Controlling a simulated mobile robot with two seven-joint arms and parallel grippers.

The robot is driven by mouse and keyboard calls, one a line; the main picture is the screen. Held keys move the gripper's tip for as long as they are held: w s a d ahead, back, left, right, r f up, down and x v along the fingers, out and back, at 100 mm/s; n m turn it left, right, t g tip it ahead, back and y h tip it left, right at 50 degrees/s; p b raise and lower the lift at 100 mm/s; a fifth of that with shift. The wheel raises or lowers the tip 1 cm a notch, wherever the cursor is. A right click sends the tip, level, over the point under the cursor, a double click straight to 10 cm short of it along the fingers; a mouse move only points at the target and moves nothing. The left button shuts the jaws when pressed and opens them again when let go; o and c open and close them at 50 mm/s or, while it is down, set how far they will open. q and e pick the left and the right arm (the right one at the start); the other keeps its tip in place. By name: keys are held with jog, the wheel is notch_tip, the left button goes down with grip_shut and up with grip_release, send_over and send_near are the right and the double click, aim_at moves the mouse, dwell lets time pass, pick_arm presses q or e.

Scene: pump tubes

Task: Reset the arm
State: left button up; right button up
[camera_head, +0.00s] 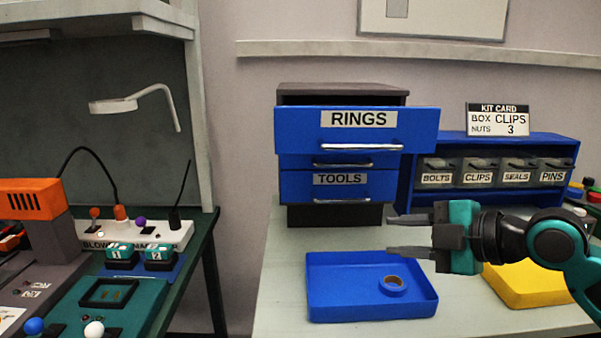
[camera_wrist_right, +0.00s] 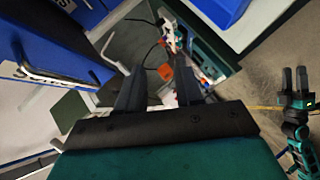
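My right arm reaches in from the right in the head view. Its gripper (camera_head: 403,235) is open and empty, fingers pointing left, in front of the drawer cabinet and above the right part of the blue tray (camera_head: 330,308). Its two dark fingers also show apart in the right wrist view (camera_wrist_right: 159,92). My left gripper (camera_wrist_right: 295,88) shows small at the right of the wrist view, its two fingers apart with nothing seen between them; it is outside the head view.
The blue RINGS drawer (camera_head: 385,140) is pulled out above the shut TOOLS drawer (camera_head: 340,190). A ring-shaped roll (camera_head: 393,287) lies in the blue tray. A yellow tray (camera_head: 525,285) is below my right arm. The bin rack (camera_head: 495,150) stands behind it. A workbench (camera_head: 190,265) is at left.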

jog(key=s+a+f+m+g+h, duration=0.1)
jog(key=s+f+m+h, duration=0.1)
jog(key=s+f+m, duration=0.6)
jog(key=s+a+f+m+g+h, duration=0.1)
jog(key=s+f+m+g+h, duration=0.2)
jog(key=f, duration=0.9)
jog(key=s+d+f+m+g+h, duration=0.1)
jog(key=s+d+f+m+h, duration=0.15)
jog(key=s+f+m, duration=0.4)
jog(key=s+d+f+m+g+h, duration=0.1)
jog(key=s+d+m+h, duration=0.15)
jog(key=s, duration=0.75)
jog(key=w+a+f+t+y+p, duration=0.2)
jog(key=w+f+t+p, duration=0.1)
jog(key=w+f+t, duration=0.2)
jog(key=w+t, duration=0.2)
jog(key=w, duration=0.1)
jog(key=shift+a+f, duration=0.25)
jog(key=shift+a, duration=0.05)
